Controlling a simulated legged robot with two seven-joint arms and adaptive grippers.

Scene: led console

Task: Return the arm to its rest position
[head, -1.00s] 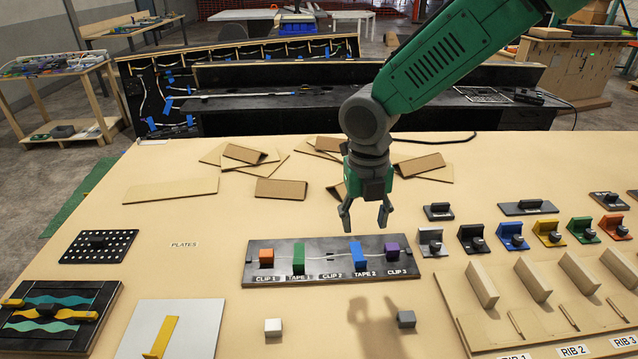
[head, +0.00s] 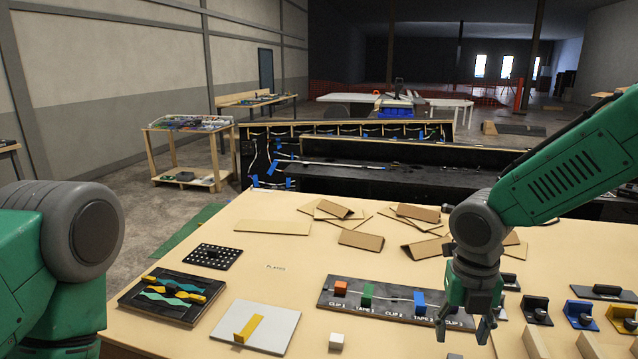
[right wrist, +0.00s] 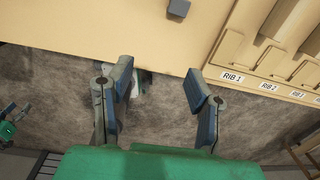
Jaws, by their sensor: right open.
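My right gripper (head: 466,328) hangs in front of the right end of the black clip board (head: 340,303) in the head view, open and empty. In the right wrist view its two fingers (right wrist: 160,98) are apart over the table's front edge and the grey floor, with nothing between them. The board carries an orange clip (head: 340,288), a green tape block (head: 367,294) and a blue tape block (head: 419,302). The gripper hides the board's right end. My left arm shows at the left edge of the head view; its gripper is out of the picture.
The wooden table (head: 200,340) holds a white plate (head: 268,327) with a yellow piece, a board with wavy strips (head: 170,295) and a perforated black plate (head: 212,256). Brown cardboard pieces (head: 361,240) lie behind. Coloured brackets (head: 580,313) stand at right. Rib holders (right wrist: 268,62) show in the wrist view.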

